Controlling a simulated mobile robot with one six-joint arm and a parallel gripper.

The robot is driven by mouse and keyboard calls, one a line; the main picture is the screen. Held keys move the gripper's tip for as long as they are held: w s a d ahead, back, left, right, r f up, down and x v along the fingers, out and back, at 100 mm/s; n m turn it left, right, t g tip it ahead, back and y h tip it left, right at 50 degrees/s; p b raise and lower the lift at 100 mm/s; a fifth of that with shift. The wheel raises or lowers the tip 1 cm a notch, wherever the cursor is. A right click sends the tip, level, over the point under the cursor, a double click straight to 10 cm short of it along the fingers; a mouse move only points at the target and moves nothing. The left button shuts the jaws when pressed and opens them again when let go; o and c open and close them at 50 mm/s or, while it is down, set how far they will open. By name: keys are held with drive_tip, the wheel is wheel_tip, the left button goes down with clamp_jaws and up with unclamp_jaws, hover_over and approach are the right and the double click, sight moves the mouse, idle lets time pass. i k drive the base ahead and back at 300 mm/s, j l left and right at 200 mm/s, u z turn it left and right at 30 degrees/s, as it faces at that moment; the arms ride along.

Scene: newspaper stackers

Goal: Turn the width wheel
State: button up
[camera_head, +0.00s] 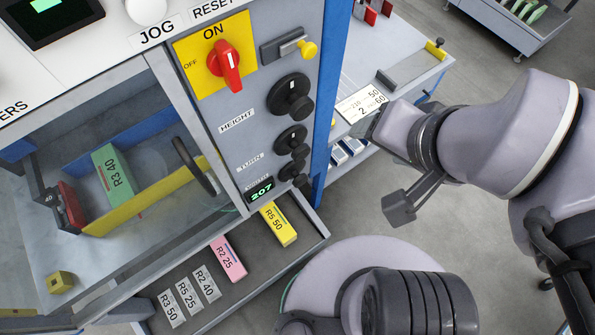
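The control panel (262,60) carries three black wheels in a column. The top wheel (291,97) is by the HEIGHT label and the middle wheel (291,139) by the TURN label. The lowest and smallest-looking one, apparently the width wheel (291,170), is beside a partly hidden label. A small display (261,189) reading 207 is below it. My gripper (387,165) is to the right of the panel, apart from the wheels. Its fingers are spread wide and nothing shows between them.
A tray (135,318) with labelled blocks juts out below. A blue post (330,105) edges the panel. A side table (405,75) stands behind my gripper.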

sight(292, 170)
drive_tip(key=k+l+u, duration=0.2)
drive_tip(key=u, duration=0.25)
drive_tip(key=k+l+u, duration=0.2)
drive_tip(key=u, duration=0.25)
drive_tip(key=k+u, duration=0.25)
drive_tip(key=u, duration=0.2)
drive_tip(key=j+z, duration=0.3)
drive_tip(key=z, duration=0.3)
